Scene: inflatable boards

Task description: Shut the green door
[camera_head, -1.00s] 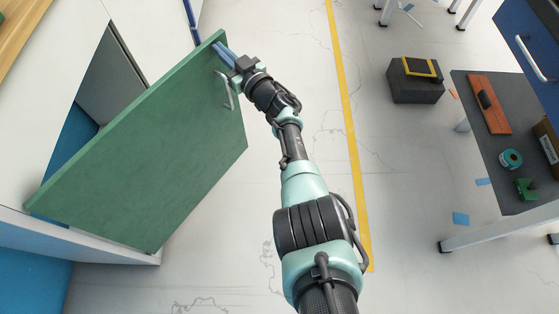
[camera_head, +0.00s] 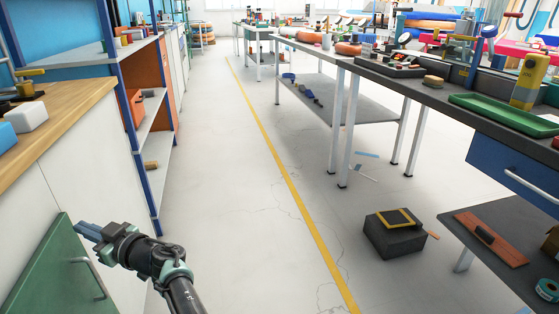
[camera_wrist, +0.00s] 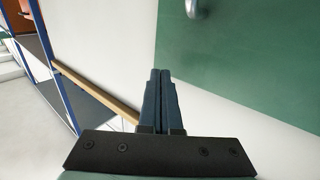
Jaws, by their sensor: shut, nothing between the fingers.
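The green door (camera_head: 62,275) is at the lower left of the head view, with only its upper part in frame. Its metal handle (camera_head: 88,277) faces me. The door stands out at an angle from the white cabinet; its lower part and the opening behind it are out of view. My gripper (camera_head: 82,231) is shut and empty, with its blue fingers by the door's upper free corner. In the wrist view, the closed fingers (camera_wrist: 167,92) lie beside the edge of the green door (camera_wrist: 245,60), and part of the handle (camera_wrist: 194,8) shows at the top. I cannot tell whether the fingers touch the door.
A wooden counter (camera_head: 55,125) tops the white cabinet (camera_head: 95,180) on the left. A blue-framed shelf (camera_head: 150,130) stands beyond it. On the right are a dark box (camera_head: 395,238) on the floor and long workbenches. The floor between, with a yellow line (camera_head: 283,175), is clear.

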